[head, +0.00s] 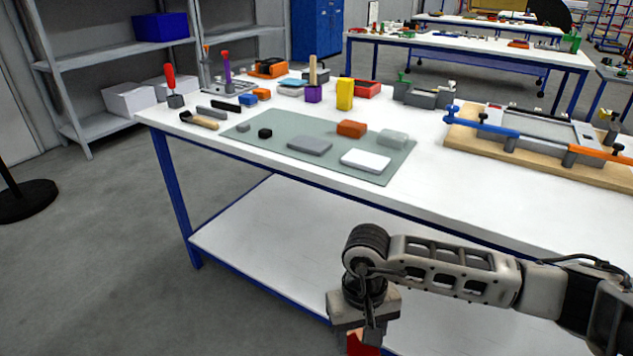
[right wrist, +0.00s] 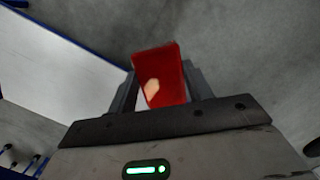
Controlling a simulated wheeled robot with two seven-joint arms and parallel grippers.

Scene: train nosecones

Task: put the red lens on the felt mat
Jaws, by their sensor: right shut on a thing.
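The red lens (right wrist: 168,68) is held between the two fingers of my right gripper (right wrist: 160,88) in the right wrist view. In the head view, my right gripper (head: 362,338) hangs low in front of the table's near edge, and part of the red lens (head: 362,346) shows at the bottom of the picture. The gripper is away from the mat and nearer to me. The grey-green felt mat (head: 262,148) lies on the white tabletop at the left. My left gripper is not in view.
A wooden fixture (head: 540,145) lies at the right.

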